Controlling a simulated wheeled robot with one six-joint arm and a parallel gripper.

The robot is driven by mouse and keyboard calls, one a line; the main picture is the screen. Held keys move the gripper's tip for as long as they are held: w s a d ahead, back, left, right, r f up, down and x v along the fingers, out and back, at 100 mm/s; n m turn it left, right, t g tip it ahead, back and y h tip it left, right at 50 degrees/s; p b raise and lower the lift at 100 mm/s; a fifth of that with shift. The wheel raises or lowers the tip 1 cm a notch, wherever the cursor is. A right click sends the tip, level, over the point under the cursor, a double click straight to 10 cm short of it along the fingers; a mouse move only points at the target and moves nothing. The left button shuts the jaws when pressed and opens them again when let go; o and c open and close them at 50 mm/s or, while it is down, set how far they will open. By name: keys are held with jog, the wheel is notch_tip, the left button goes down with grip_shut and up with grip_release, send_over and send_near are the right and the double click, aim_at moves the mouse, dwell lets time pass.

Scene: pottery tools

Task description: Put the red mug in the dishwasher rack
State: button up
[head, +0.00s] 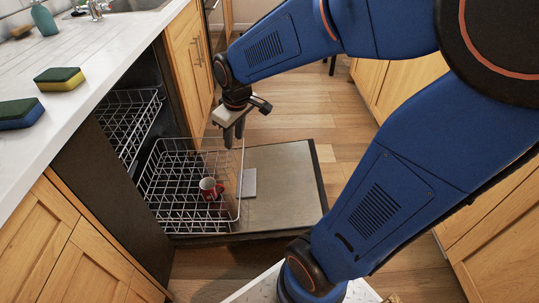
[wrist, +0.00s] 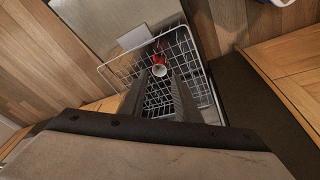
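The red mug (head: 213,190) sits inside the pulled-out lower dishwasher rack (head: 172,205), near its right side. In the wrist view the mug (wrist: 158,58) shows its pale round opening, beyond my fingertips. I cannot tell whether it is fully upright. My gripper (head: 234,133) hangs above the back part of the rack, higher than the mug and apart from it. In the wrist view the two fingers of my gripper (wrist: 160,78) are spread, with rack wires visible between them and nothing held. The rack (wrist: 190,60) also shows around the fingers.
The dishwasher door (head: 285,185) lies open, with a small grey block (head: 249,183) on it beside the rack. An upper rack (head: 128,120) sits inside the machine. Sponges (head: 59,79) (head: 20,113) and a teal bottle (head: 44,20) stand on the counter. Wooden floor (head: 335,110) is clear behind the door.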

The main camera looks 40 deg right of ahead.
jog(key=s+r+m+t, duration=0.1)
jog(key=s+r+m, duration=0.1)
jog(key=s, duration=0.7)
jog(key=s+r+m, duration=0.2)
jog(key=s+r, duration=0.2)
jog(key=s, duration=0.5)
jog(key=shift+d+r+t, duration=0.2)
jog(key=shift+t, duration=0.2)
jog(key=shift+s, duration=0.1)
